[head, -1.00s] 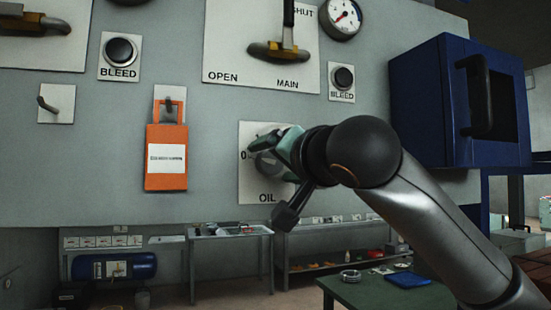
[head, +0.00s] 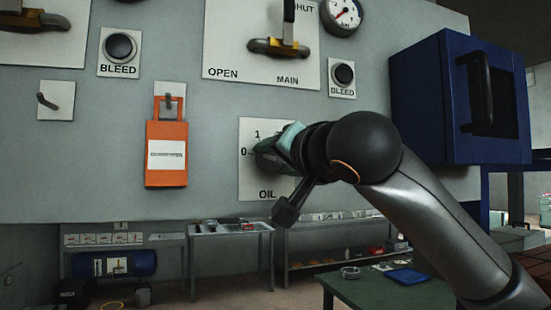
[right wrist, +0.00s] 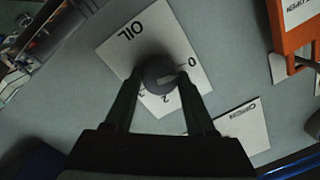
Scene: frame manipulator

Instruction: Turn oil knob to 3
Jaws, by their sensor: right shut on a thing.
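The oil knob (right wrist: 155,69) is a dark round knob on a white plate (right wrist: 113,45) marked OIL, with numbers around it. In the right wrist view a pale mark on the knob lies on the side towards the 0; a 2 and a 3 show below the knob. My right gripper (right wrist: 159,79) is shut on the knob, one finger on each side. In the head view the plate (head: 247,185) shows 0 and 1, while my right gripper (head: 272,153) hides the knob and the plate's right side. My left gripper is not in view.
An orange tag (head: 166,172) hangs left of the oil plate. A blue box with a black handle (head: 430,100) juts out on the right. A green table (head: 380,290) stands below.

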